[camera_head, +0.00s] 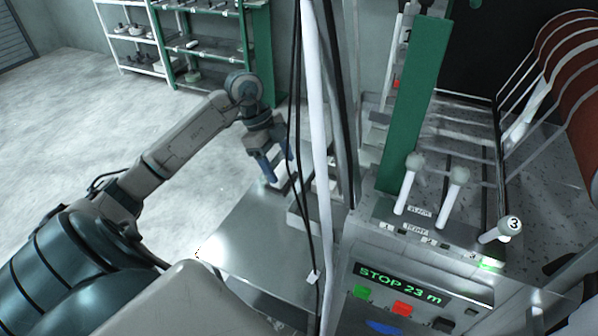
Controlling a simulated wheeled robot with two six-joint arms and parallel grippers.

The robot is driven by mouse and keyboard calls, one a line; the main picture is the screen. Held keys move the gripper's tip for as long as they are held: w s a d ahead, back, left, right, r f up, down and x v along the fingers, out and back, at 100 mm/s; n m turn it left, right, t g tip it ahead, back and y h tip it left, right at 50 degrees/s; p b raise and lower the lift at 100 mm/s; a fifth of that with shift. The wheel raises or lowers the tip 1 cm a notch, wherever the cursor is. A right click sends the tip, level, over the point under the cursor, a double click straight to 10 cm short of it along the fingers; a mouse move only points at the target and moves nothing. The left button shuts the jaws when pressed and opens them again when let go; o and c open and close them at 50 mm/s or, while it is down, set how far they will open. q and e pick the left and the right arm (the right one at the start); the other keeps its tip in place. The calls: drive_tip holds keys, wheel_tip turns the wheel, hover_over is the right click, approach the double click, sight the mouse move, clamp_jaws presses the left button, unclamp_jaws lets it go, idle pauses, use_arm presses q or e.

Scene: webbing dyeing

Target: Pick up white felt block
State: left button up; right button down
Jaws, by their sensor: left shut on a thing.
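My left gripper (278,170), with blue fingers pointing down, is above the metal table (250,235) near its far end. It is shut on a small pale block, which I take to be the white felt block (281,180). The block shows between and just below the fingers, and the fingers hide part of it. I cannot tell whether it touches the table or the tray beside it. My right gripper is not in view.
A metal tray (300,217) stands right of the gripper. A white post (318,150) and black cables rise close to the gripper's right. A control panel (400,285) reading "STOP 23 m" and several levers are at right. Shelves (215,45) stand far back; floor at left is clear.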

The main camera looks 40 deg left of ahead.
use_arm(q)
drive_tip(key=s+a+b, duration=0.2)
drive_tip(key=a+b, duration=0.1)
drive_tip(key=a, duration=0.6)
drive_tip(key=shift+s+a+b, duration=0.15)
drive_tip(key=shift+a+b, duration=0.05)
drive_tip(key=shift+b, duration=0.2)
drive_tip(key=o, duration=0.5)
